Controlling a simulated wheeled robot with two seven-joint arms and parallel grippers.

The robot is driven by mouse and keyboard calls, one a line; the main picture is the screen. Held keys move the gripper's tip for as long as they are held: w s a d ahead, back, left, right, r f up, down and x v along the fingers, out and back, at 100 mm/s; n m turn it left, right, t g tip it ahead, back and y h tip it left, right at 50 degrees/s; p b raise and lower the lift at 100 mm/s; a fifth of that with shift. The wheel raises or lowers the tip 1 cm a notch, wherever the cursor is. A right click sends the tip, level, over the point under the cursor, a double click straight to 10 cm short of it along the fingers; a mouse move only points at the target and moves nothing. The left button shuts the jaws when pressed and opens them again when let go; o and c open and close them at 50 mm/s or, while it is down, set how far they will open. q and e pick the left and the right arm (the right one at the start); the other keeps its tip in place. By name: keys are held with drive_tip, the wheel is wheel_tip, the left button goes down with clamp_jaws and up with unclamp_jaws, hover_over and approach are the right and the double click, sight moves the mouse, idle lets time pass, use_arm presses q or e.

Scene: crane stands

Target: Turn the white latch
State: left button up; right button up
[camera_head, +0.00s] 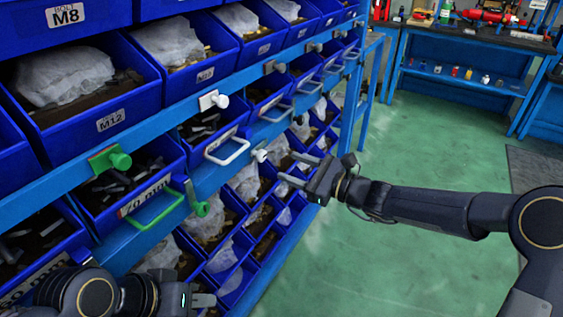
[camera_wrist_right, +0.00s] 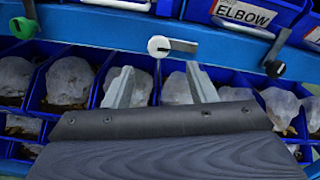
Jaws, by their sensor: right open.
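The white latch (camera_head: 260,155) is a small white knob on the blue shelf rail, right of the white bin handle. In the right wrist view the white latch (camera_wrist_right: 160,46) shows a round face with a grey lever pointing right. My right gripper (camera_head: 287,167) is open and empty, its fingers pointing at the rail just right of the latch. In the wrist view the right gripper's two fingers (camera_wrist_right: 160,76) are spread, below the latch in the picture and apart from it. My left gripper (camera_head: 204,301) is low at the bottom left, partly cut off, near the lower bins.
A green latch (camera_head: 202,208) and green bin handle (camera_head: 155,211) are left along the rail. A black latch (camera_wrist_right: 273,67) is to the right. Blue bins (camera_head: 222,150) with bagged parts fill the rack. The green floor (camera_head: 400,255) is open; a workbench (camera_head: 465,80) stands behind.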

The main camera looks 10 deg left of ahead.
sight(263, 158)
drive_tip(key=x, duration=0.7)
drive_tip(key=shift+a, duration=0.25)
drive_tip(key=c, duration=1)
drive_tip(key=shift+f+n+b, duration=0.15)
drive_tip(key=shift+n+b, duration=0.25)
drive_tip(key=shift+b, duration=0.55)
drive_tip(key=n+b, duration=1.2)
drive_tip(key=b, duration=0.3)
drive_tip(key=shift+f+b, duration=0.15)
drive_tip(key=shift+b, duration=0.15)
drive_tip(key=shift+n+b, duration=1.8)
drive_tip(key=shift+n, duration=0.5)
drive_tip(key=shift+r, duration=0.2)
